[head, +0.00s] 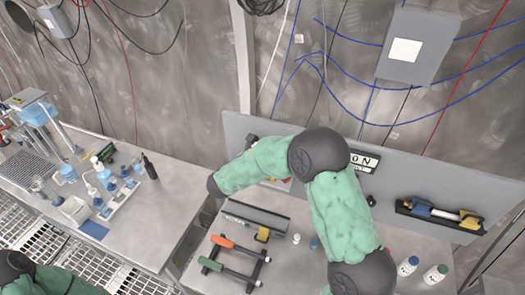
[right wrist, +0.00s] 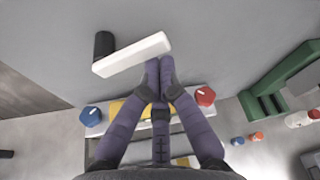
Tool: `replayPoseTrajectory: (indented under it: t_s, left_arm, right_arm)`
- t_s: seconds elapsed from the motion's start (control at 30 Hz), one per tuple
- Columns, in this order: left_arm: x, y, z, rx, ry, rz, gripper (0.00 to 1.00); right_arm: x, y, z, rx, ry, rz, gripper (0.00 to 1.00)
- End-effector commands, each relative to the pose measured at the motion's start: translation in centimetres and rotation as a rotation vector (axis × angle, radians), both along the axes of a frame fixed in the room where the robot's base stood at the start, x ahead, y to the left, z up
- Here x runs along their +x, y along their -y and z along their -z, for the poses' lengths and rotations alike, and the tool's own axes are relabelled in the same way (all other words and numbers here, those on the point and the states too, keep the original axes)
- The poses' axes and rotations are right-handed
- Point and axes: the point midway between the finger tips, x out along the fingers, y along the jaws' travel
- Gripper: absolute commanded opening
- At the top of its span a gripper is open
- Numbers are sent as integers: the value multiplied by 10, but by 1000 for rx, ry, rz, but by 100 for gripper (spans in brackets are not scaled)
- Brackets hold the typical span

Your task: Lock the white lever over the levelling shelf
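In the right wrist view a white lever (right wrist: 132,55) lies slanted across the grey panel, with a black round pivot (right wrist: 103,46) at its left end. My right gripper (right wrist: 160,68) has its purple fingertips almost together just below the lever's right part. Nothing shows between them, and I cannot tell whether they touch the lever. Behind the fingers is a pale fixture (right wrist: 95,128) with a blue knob, a red knob and a yellow part; I cannot tell whether it is the levelling shelf. In the head view my right arm hides the lever. My left gripper is out of view.
In the head view a black rack (head: 235,262) with orange and green handled tools stands on the right bench. A dark holder (head: 440,215) with blue and yellow parts is on the panel (head: 480,195). Bottles (head: 408,265) stand at right. Labware crowds the left bench (head: 150,215).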

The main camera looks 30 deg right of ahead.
Motion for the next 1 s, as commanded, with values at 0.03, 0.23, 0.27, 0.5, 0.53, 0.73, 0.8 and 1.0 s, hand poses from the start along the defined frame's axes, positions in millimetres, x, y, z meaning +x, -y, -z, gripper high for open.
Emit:
replayPoseTrajectory:
  t_s: [0.03, 0.23, 0.27, 0.5, 0.53, 0.73, 0.8, 1.0]
  left_arm:
    - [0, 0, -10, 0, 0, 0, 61]
    - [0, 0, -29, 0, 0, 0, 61]
    - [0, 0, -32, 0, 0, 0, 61]
    - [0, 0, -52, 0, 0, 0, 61]
    - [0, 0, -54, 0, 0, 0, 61]
    - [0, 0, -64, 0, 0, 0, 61]
    - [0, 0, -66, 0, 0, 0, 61]
    - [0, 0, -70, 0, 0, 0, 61]
  right_arm:
    - [1, 0, -6, -24, -29, 0, 0]
    - [1, -1, -14, -132, -157, 0, 0]
    - [1, -1, -15, -149, -176, 0, 0]
    - [4, -3, -23, -284, -335, 0, 0]
    - [4, -4, -24, -300, -354, 1, 0]
    - [7, -6, -31, -371, -435, 1, 0]
    - [9, -8, -33, -370, -434, 0, 0]
    - [13, -11, -37, -369, -432, 1, 0]
